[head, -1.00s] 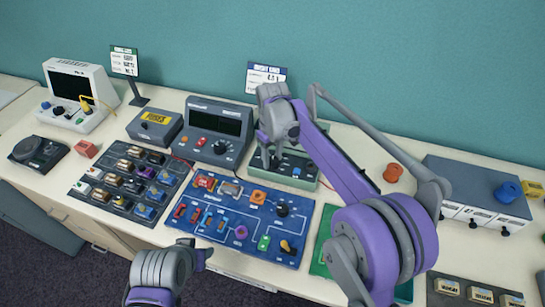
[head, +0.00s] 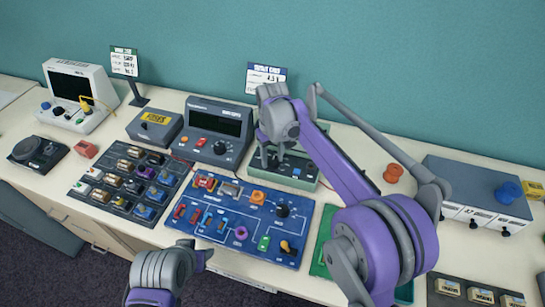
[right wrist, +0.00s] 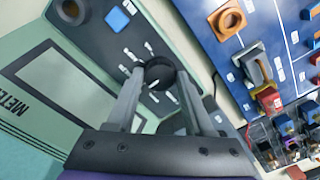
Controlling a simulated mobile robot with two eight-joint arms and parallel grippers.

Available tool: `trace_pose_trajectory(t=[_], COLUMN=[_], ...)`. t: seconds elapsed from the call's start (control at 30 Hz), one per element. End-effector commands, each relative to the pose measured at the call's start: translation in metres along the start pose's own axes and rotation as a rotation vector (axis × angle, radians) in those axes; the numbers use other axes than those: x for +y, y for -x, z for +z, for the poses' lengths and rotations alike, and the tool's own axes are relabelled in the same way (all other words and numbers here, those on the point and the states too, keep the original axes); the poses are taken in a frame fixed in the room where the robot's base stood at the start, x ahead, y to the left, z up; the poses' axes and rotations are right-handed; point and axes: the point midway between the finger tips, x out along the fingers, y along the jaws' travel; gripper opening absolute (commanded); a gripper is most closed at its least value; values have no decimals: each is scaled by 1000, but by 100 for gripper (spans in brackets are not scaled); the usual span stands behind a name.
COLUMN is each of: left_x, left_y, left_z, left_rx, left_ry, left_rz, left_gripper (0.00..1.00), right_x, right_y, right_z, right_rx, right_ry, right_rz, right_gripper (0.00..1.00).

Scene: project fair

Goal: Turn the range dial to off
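The green-cased meter (head: 303,180) stands on the bench behind the blue circuit board. Its dark range dial (right wrist: 160,73) shows in the right wrist view, on a dark panel with small white labels around it. My right gripper (right wrist: 161,76) reaches down over the panel, with one finger on each side of the dial and the tips appearing to touch it. In the head view my right gripper (head: 272,162) hides the dial. The dial's pointer is too unclear to read. My left gripper (head: 202,255) is low in the head view, away from the meter; its fingers are not clear.
The blue circuit board (head: 215,232) lies in front of the meter. A dark grey multimeter with a display (head: 213,130) stands to its left. An orange spool (head: 393,172) and a grey-blue power supply (head: 470,188) are to the right. A sign (head: 265,77) stands behind.

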Motion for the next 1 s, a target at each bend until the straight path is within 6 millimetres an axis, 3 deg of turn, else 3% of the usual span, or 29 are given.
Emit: trace_pose_trajectory(t=[0.03, 0.13, 0.5, 1.0], left_x=[0, 0, 0, 0], left_y=[0, 0, 0, 7], left_z=[0, 0, 0, -8], left_rx=[0, 0, 0, 7], left_ry=[0, 0, 0, 0], left_rz=[0, 0, 0, 0], left_gripper=[50, 50, 50, 50], right_x=[0, 0, 0, 0], right_y=[0, 0, 6, 94], right_z=[0, 0, 0, 0], right_rx=[0, 0, 0, 0], right_ry=[0, 0, 1, 0], right_rz=[0, 0, 0, 0], right_gripper=[63, 79, 79, 79])
